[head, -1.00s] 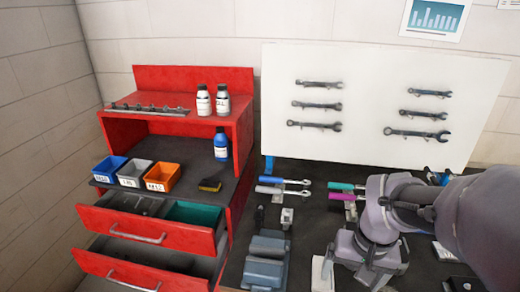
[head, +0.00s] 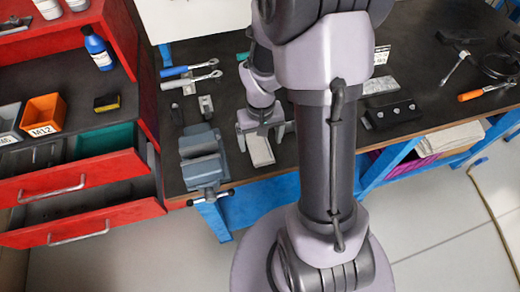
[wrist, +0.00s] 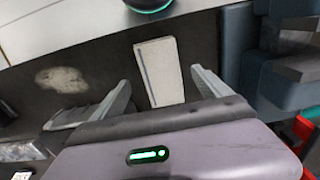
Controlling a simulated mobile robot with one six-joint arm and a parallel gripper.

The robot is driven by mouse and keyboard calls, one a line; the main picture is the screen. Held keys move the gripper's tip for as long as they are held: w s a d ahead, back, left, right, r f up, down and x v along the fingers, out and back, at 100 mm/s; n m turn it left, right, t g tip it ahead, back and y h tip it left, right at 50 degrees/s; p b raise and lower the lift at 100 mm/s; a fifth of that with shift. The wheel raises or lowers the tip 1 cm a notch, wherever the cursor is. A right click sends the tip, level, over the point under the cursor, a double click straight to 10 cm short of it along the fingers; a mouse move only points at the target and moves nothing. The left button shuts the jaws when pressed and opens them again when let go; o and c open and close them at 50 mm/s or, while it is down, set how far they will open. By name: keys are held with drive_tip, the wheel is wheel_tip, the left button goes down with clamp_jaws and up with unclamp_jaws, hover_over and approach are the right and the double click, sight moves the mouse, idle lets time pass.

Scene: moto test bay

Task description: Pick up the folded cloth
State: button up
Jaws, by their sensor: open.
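In the head view the cloth (head: 260,150) shows just below my gripper (head: 262,132), near the bench's front edge. In the wrist view my gripper (wrist: 161,82) is open, with one finger to each side of the cloth. The fingers look above it and not touching; the exact height is hard to tell.
A blue-grey vise (head: 203,160) stands close left of the cloth. Two ratchets (head: 190,78) lie behind. A black block (head: 390,113) is to the right, and a screwdriver (head: 485,92) lies farther right. The red cabinet's drawers (head: 85,190) stand open at left.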

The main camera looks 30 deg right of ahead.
wheel_tip(320, 180, down, 2)
drive_tip(key=shift+w+f, duration=0.1)
drive_tip(key=c, duration=1.4)
drive_tip(key=shift+c, duration=0.2)
